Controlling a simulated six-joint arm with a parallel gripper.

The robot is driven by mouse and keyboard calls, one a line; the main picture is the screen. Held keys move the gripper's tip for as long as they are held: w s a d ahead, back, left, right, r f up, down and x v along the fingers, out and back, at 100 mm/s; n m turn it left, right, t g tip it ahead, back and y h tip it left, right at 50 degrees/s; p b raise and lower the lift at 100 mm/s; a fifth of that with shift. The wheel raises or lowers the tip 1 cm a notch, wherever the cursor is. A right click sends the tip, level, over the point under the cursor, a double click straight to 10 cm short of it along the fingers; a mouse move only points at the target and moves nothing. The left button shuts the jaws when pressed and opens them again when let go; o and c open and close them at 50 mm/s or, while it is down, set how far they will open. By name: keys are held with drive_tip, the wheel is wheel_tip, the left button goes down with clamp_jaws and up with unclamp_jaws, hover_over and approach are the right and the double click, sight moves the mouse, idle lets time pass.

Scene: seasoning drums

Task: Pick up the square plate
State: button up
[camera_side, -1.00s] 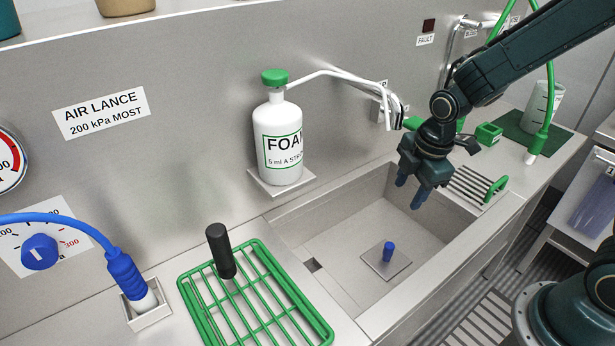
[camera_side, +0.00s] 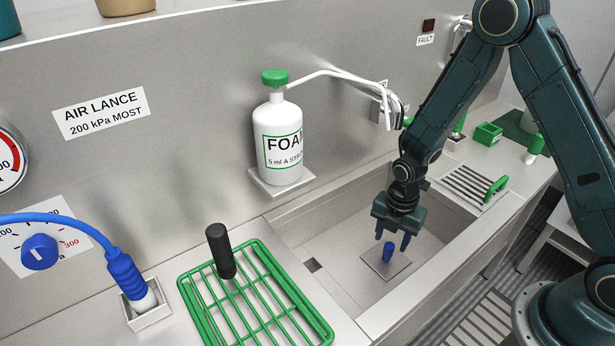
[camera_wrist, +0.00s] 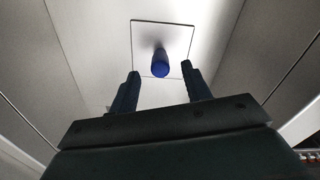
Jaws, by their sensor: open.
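The square plate (camera_side: 374,264) is a thin grey metal plate lying on the floor of the sink basin. A short blue knob (camera_side: 388,252) stands upright at its middle. In the wrist view the plate (camera_wrist: 143,38) shows beyond the fingertips, with the blue knob (camera_wrist: 160,64) between and ahead of them. My gripper (camera_side: 392,245) is open and points down inside the basin, just above and around the level of the knob's top in the picture. It also shows in the wrist view (camera_wrist: 160,82). I cannot tell the exact gap to the knob.
The steel basin's front rim (camera_side: 450,255) runs close to my arm. A white foam bottle (camera_side: 280,145) stands behind on a ledge. A green rack (camera_side: 255,295) with a black handle (camera_side: 220,250) lies left. A slotted drain with a green handle (camera_side: 497,187) is at right.

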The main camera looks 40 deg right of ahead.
sight(390, 244)
drive_tip(key=shift+f, duration=0.1)
drive_tip(key=shift+f, duration=2.4)
clamp_jaws()
